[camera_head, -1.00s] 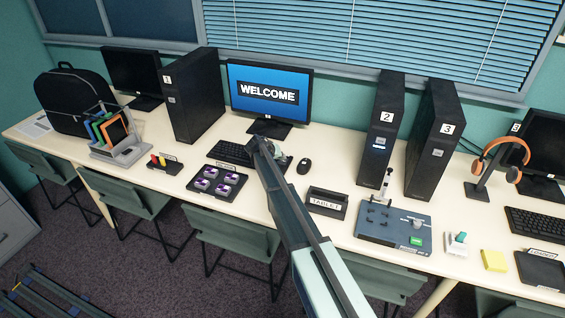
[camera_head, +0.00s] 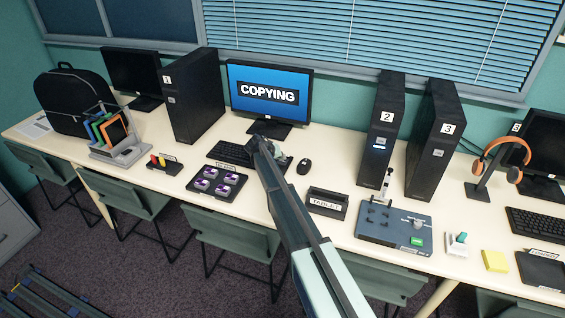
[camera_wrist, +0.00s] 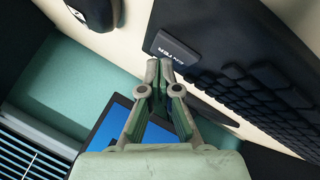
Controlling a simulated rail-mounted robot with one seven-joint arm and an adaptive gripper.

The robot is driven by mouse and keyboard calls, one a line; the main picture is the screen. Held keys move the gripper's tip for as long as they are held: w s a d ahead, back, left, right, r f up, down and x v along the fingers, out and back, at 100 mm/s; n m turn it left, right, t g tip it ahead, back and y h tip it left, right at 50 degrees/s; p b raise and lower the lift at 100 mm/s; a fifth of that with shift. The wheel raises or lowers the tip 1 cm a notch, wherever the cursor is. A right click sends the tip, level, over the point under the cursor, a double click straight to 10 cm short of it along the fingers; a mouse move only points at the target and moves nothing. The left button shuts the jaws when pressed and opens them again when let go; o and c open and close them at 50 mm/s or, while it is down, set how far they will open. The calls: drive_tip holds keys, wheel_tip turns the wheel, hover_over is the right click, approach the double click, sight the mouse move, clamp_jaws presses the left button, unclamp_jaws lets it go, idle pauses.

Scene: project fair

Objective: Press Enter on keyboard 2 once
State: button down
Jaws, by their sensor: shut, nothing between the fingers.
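The black keyboard (camera_head: 222,152) lies on the table in front of the middle monitor, partly hidden by my arm. In the wrist view the keyboard (camera_wrist: 235,60) fills the upper right. Its large key marked ENTER (camera_wrist: 178,49) is at the edge nearest my gripper. My gripper (camera_wrist: 159,66) is shut and empty, its fingertips together right beside the ENTER key in the picture. I cannot tell whether they touch it. In the head view my gripper (camera_head: 262,146) is at the keyboard's right end. The middle monitor (camera_head: 268,94) reads COPYING.
A mouse (camera_head: 303,166) lies right of the gripper. Black towers marked 1 (camera_head: 190,98), 2 (camera_head: 381,130) and 3 (camera_head: 434,142) stand on the table.

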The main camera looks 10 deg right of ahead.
sight(281, 162)
drive_tip(key=shift+r, duration=0.45)
drive_tip(key=shift+r, duration=0.1)
drive_tip(key=shift+r+p, duration=0.4)
drive_tip(key=shift+r, duration=2.05)
